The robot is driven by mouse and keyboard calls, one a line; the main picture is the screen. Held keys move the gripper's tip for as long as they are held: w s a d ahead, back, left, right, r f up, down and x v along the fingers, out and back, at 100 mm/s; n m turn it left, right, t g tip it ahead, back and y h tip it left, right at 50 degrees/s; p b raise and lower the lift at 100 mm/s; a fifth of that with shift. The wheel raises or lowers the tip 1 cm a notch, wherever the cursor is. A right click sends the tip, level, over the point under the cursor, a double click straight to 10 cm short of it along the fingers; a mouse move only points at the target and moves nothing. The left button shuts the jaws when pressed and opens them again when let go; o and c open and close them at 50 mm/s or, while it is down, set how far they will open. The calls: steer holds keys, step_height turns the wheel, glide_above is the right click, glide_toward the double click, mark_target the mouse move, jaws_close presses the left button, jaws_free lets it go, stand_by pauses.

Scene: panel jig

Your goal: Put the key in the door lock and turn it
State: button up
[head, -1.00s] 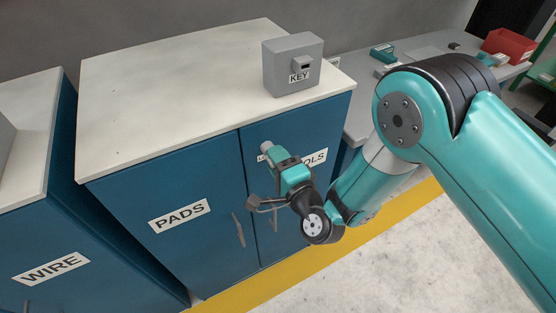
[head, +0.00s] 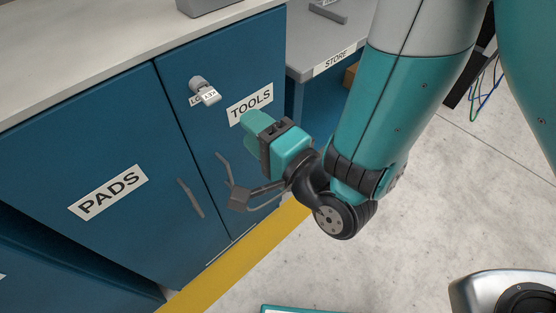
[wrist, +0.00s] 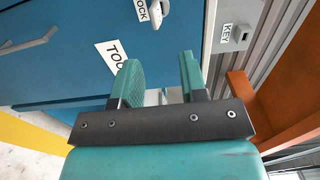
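A grey round lock (head: 197,84) sits on the upper part of the blue TOOLS door (head: 215,130). A small pale piece with dark lettering (head: 209,96) sticks out from it; it looks like the key's tagged head, standing in the lock. How far it is turned I cannot tell. The lock also shows at the top of the wrist view (wrist: 160,14), beside a LOCK label. My gripper (head: 257,121) is below and right of the lock, apart from it. Its two fingers (wrist: 158,68) stand apart with nothing held between them. The TOOLS door looks shut.
The PADS door (head: 110,225) is left of the TOOLS door, each with a bar handle. The grey KEY box (wrist: 234,38) shows in the wrist view, its slot seemingly empty. A grey STORE bench (head: 330,60) stands to the right.

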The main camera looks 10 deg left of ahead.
steer(key=shift+p+v, duration=2.6)
steer(key=shift+p, duration=0.65)
steer(key=shift+c, duration=0.2)
steer(key=shift+f, duration=0.1)
steer(key=shift+c, duration=0.3)
steer(key=t+y+b, duration=0.1)
steer(key=t+b, duration=0.1)
steer(key=b, duration=0.8)
glide_toward(216, 102)
steer(key=shift+y, duration=0.4)
steer(key=shift+f+p+x, duration=0.1)
steer(key=shift+p+x, duration=0.8)
steer(key=shift+x, duration=1.8)
steer(key=shift+f+p+x, duration=0.15)
steer(key=shift+p+x, duration=0.75)
steer(key=shift+x, duration=1.75)
steer(key=shift+w, duration=0.1)
